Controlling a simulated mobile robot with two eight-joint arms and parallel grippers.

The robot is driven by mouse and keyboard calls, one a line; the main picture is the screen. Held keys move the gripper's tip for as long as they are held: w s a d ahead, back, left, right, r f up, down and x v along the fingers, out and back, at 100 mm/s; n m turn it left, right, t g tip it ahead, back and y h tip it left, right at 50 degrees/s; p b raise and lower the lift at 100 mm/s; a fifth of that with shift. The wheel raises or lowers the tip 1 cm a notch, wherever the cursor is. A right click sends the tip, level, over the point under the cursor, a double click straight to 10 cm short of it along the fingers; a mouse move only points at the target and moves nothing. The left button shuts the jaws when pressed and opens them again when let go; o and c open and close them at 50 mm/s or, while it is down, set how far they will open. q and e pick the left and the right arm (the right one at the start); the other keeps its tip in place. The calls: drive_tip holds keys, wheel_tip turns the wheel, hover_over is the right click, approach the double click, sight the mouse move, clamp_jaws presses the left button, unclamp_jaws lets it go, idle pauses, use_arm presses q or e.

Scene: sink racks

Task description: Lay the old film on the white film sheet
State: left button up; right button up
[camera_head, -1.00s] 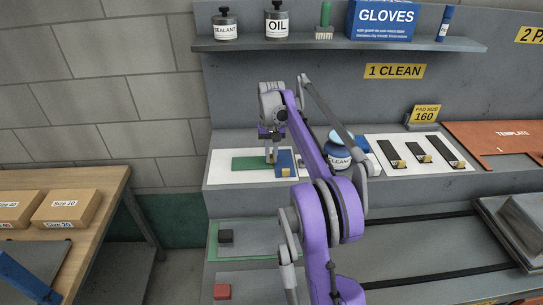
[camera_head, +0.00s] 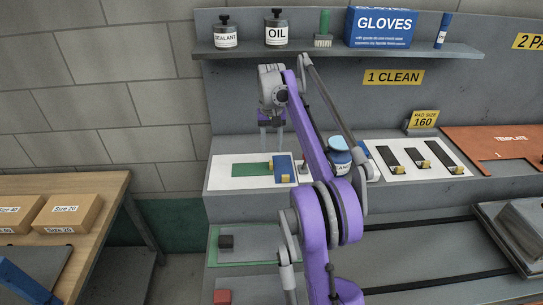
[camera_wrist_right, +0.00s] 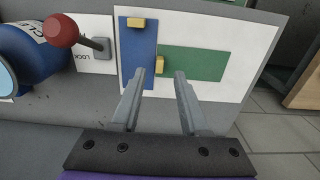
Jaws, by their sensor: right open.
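The white film sheet (camera_head: 222,162) lies on the ledge in the head view, and its bare part also shows in the right wrist view (camera_wrist_right: 215,28). A green strip (camera_head: 248,170) with a yellow tab lies flat on it, also in the wrist view (camera_wrist_right: 195,63). Beside it lies a blue strip (camera_head: 283,164) with a yellow tab, also in the wrist view (camera_wrist_right: 138,55). I cannot tell from a label which strip is the old film. My right gripper (camera_head: 271,145) is open and empty above the sheet, its fingers pointing down near the green strip's tab. My left gripper is not in view.
A red-knobbed lever (camera_wrist_right: 62,30) and a blue cleaner jar (camera_head: 340,158) stand right of the sheet in the head view. Further right is a white card (camera_head: 385,145) with black strips. A shelf (camera_head: 350,52) with bottles and a glove box hangs above.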

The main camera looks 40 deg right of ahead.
wheel_tip(320, 180, up, 5)
drive_tip(key=s+a+f+n+t, duration=0.1)
drive_tip(key=s+a+n, duration=0.1)
drive_tip(key=a, duration=0.7)
drive_tip(key=s+a+f+n+t, duration=0.1)
drive_tip(key=s+a+n, duration=0.15)
drive_tip(key=a, duration=0.65)
drive_tip(key=s+a+f+n+t, duration=0.3)
drive_tip(key=s+a+f, duration=1.1)
drive_tip(key=s, duration=0.3)
drive_tip(key=shift+s+a+f+t+p, duration=0.3)
drive_tip(key=shift+s+a+f+p, duration=0.1)
drive_tip(key=shift+f, duration=0.4)
drive_tip(key=shift+n, duration=0.25)
